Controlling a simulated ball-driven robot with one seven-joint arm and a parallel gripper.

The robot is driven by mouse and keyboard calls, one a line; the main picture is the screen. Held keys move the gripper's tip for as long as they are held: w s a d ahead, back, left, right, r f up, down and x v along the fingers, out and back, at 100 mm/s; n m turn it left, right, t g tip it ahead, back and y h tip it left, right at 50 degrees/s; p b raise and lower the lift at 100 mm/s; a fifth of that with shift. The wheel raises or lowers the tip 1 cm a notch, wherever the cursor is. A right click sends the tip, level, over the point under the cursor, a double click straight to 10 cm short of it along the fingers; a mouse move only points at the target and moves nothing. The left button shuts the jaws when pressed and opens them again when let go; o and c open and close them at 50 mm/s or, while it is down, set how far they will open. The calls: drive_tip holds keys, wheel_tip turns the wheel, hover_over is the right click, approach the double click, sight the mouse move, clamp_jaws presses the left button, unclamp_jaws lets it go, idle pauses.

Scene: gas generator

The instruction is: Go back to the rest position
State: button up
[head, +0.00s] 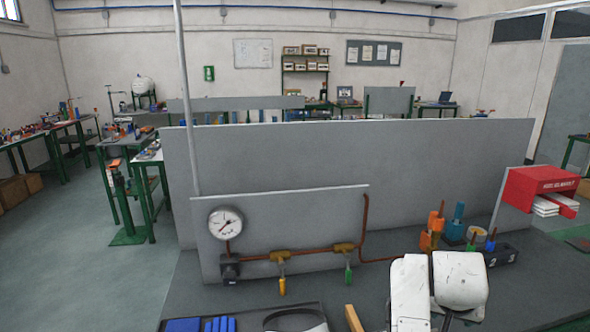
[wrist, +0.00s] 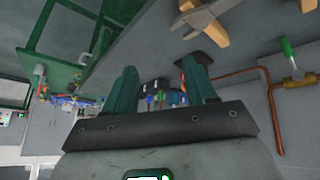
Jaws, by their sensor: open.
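My gripper (wrist: 160,65) shows in the wrist view with its two green fingers apart and nothing between them. It is open and hangs in the air, clear of anything I can see. In the head view the gripper is not visible; only white links of my arm show at the bottom right. A grey panel (head: 300,215) with a pressure gauge (head: 226,222), a copper pipe (head: 318,250), a yellow-handled valve (head: 281,270) and a green-handled valve (head: 346,262) stands on the bench. The wrist view also shows the green-handled valve (wrist: 291,58).
A red box (head: 541,188) holding white items is at the right. Orange and blue tools (head: 436,226) stand in a dark holder near the bench's right side. A blue-filled tray (head: 222,323) lies at the front edge. A tall grey partition (head: 350,155) rises behind the panel.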

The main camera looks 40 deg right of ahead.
drive_tip(key=w+a+f+n+t+y, duration=0.2)
drive_tip(key=a+f+n, duration=0.6)
drive_tip(key=a+f, duration=0.3)
drive_tip(key=s+a+f+n+y, duration=0.2)
drive_tip(key=s+a+f, duration=0.1)
drive_tip(key=a, duration=0.5)
drive_tip(key=s+a+f+n+g+y, duration=0.1)
drive_tip(key=s+a+f+n+y, duration=0.1)
drive_tip(key=a, duration=0.7)
wheel_tip(320, 180, down, 3)
drive_tip(key=shift+s+f+n+g, duration=0.15)
drive_tip(key=shift+s+n+g, duration=0.15)
drive_tip(key=shift+s+n, duration=0.65)
drive_tip(key=shift+s+m, duration=0.2)
drive_tip(key=shift+m, duration=0.05)
